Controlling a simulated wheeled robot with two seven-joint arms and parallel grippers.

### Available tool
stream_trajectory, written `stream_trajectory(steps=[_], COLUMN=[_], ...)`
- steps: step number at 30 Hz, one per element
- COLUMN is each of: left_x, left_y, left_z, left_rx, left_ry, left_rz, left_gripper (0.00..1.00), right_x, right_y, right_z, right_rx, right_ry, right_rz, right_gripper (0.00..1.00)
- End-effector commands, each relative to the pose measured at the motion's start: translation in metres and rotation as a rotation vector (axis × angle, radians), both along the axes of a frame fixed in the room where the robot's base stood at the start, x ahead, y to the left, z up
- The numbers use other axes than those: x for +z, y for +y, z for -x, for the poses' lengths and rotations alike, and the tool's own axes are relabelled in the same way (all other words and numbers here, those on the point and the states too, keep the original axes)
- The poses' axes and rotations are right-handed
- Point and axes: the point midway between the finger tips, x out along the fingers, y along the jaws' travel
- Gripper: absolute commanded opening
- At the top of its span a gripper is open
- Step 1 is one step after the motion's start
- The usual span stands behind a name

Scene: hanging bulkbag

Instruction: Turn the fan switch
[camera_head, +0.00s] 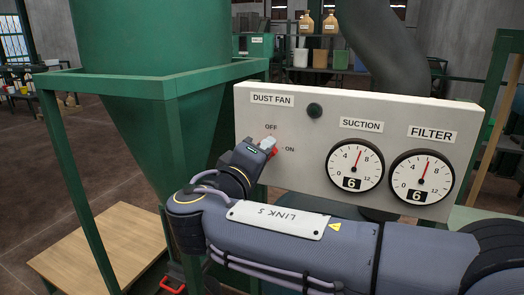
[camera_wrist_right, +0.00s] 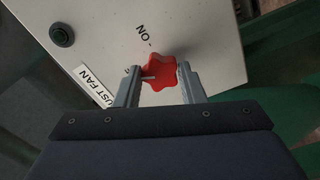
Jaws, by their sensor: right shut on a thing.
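The fan switch is a red lobed knob on the pale panel (camera_head: 309,184), below the "DUST FAN" label (camera_head: 273,99). In the right wrist view the knob (camera_wrist_right: 161,70) sits between the two fingers of my right gripper (camera_wrist_right: 161,86), which is shut on it. The knob's white line points left, toward the "DUST FAN" label side, and not at the "ON" mark (camera_wrist_right: 146,29). In the head view my right gripper (camera_head: 267,147) covers most of the knob, between "OFF" (camera_head: 271,127) and "ON" (camera_head: 288,149). My left gripper is not in view.
A round dark green lamp (camera_head: 314,110) sits on the panel and looks unlit. Suction (camera_head: 354,165) and filter (camera_head: 421,178) gauges both read 6. A green hopper (camera_head: 150,50) with frame posts stands to the left, above a wooden pallet or board (camera_head: 95,250).

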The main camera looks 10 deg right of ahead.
Motion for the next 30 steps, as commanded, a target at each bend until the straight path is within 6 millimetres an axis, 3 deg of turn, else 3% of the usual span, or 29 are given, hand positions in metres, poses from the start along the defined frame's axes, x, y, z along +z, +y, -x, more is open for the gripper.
stream_trajectory(steps=[13, 30], left_x=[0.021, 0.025], left_y=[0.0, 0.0], left_z=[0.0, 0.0], left_rx=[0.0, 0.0], left_ry=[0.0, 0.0], left_rz=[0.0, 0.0], left_gripper=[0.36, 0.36], right_x=[0.001, -0.001], right_y=[0.0, 0.0], right_z=[0.0, 0.0], right_rx=[0.0, 0.0], right_ry=[0.177, 0.229], right_rz=[0.262, 0.339], right_gripper=[0.13, 0.13])
